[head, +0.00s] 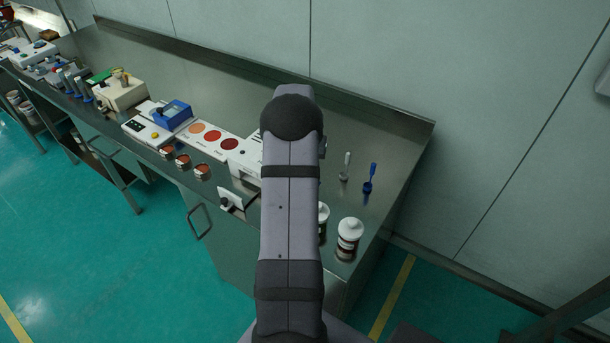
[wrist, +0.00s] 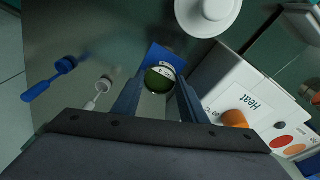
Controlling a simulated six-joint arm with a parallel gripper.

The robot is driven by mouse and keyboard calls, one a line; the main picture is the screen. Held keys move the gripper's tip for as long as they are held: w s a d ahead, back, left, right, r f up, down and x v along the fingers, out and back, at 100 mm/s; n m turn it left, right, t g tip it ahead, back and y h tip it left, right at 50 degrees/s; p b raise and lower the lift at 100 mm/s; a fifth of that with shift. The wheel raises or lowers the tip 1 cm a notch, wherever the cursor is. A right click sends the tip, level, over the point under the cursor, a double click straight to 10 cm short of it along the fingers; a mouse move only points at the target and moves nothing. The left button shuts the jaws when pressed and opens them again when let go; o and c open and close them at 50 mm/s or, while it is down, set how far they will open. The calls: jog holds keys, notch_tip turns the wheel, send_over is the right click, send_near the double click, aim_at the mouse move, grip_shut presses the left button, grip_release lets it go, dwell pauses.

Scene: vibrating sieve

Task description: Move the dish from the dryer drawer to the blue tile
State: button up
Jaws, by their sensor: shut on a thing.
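In the wrist view the dish (wrist: 159,80) is small and round, with dark green contents and a pale marked strip along one edge. My gripper (wrist: 161,86) is shut on it, with one blue-grey finger at each side. The blue tile (wrist: 155,55) shows just beyond and partly behind the dish; I cannot tell whether the dish touches it. In the head view my arm hides the gripper, dish and tile. The dryer (head: 247,160) is a white box partly behind my arm, with a white drawer front (head: 232,199) and dark knob standing out before it.
A white-lidded jar (head: 348,238) stands right of my arm, another partly behind it. A blue brush-like tool (head: 369,178) and a white one (head: 345,166) stand at the back right. A colour-dot panel (head: 214,137) and several small red-brown cups (head: 184,160) are left. Bare bench lies behind.

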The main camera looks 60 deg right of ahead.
jog(key=shift+f+p, duration=0.3)
jog(key=shift+f, duration=0.95)
jog(key=shift+f, duration=0.1)
jog(key=o, duration=1.1)
jog(key=r+b, duration=0.1)
jog(key=r, duration=0.3)
jog(key=a+r+b, duration=0.1)
jog(key=r, duration=0.3)
jog(key=r+b, duration=0.1)
jog(key=r, duration=0.3)
jog(key=shift+s+a, duration=0.15)
jog(key=shift+a, duration=0.25)
